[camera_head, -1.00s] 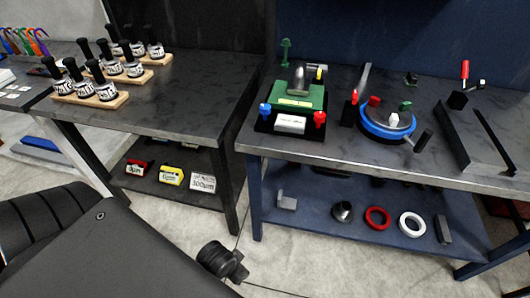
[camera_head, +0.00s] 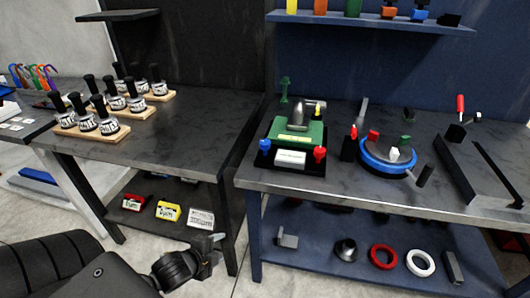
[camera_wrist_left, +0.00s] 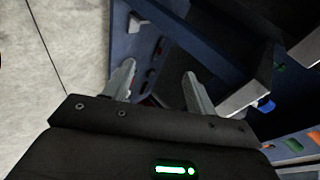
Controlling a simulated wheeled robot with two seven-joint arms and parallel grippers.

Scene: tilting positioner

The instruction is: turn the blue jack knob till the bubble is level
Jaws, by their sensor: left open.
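The blue jack knob (camera_head: 264,145) stands at the front left corner of a black-based fixture on the right-hand bench. A red knob (camera_head: 320,153) is at its front right corner. Between them is a green plate (camera_head: 311,131) with a grey metal part on top and a pale block in front. I cannot make out the bubble. My left gripper (camera_head: 214,243) is low in front of the benches, below and left of the blue knob, touching nothing. In the left wrist view its two fingers (camera_wrist_left: 160,82) are apart and empty. My right gripper is not in view.
The bench front edge (camera_head: 370,204) lies between my left gripper and the fixture. A blue round table (camera_head: 387,168) stands right of the fixture. The lower shelf (camera_head: 310,255) holds rings and small parts. The left bench (camera_head: 180,130) carries black-handled weights on wooden boards.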

